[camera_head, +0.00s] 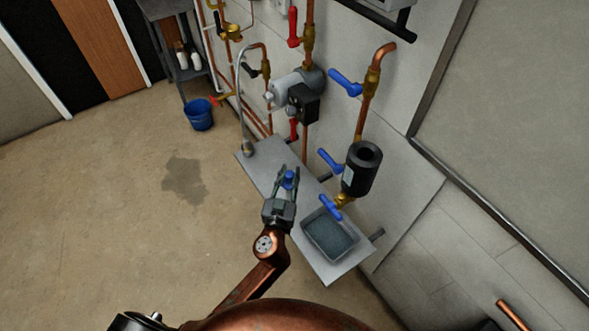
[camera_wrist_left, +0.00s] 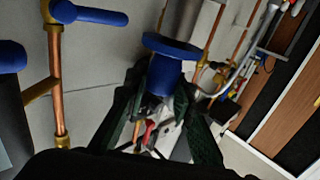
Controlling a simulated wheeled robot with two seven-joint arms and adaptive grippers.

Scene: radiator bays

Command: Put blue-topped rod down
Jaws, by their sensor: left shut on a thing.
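My left gripper (camera_head: 286,190) is in the middle of the head view, over the grey shelf (camera_head: 315,245). It is shut on the blue-topped rod (camera_head: 289,178), whose blue top shows between the fingers. In the left wrist view the blue top (camera_wrist_left: 168,62) has a wide flange and a narrower body between the dark green fingers (camera_wrist_left: 165,105). The rod's lower part is hidden by the gripper. I cannot tell whether the rod touches the shelf. My right gripper is not in view.
A grey tray (camera_head: 304,229) sits on the shelf's near right part. Copper pipes with blue valve handles (camera_head: 345,84) and a black cylinder (camera_head: 361,168) are on the wall behind. A hose (camera_head: 242,110) meets the shelf's far left end. A blue bucket (camera_head: 199,115) stands on the floor.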

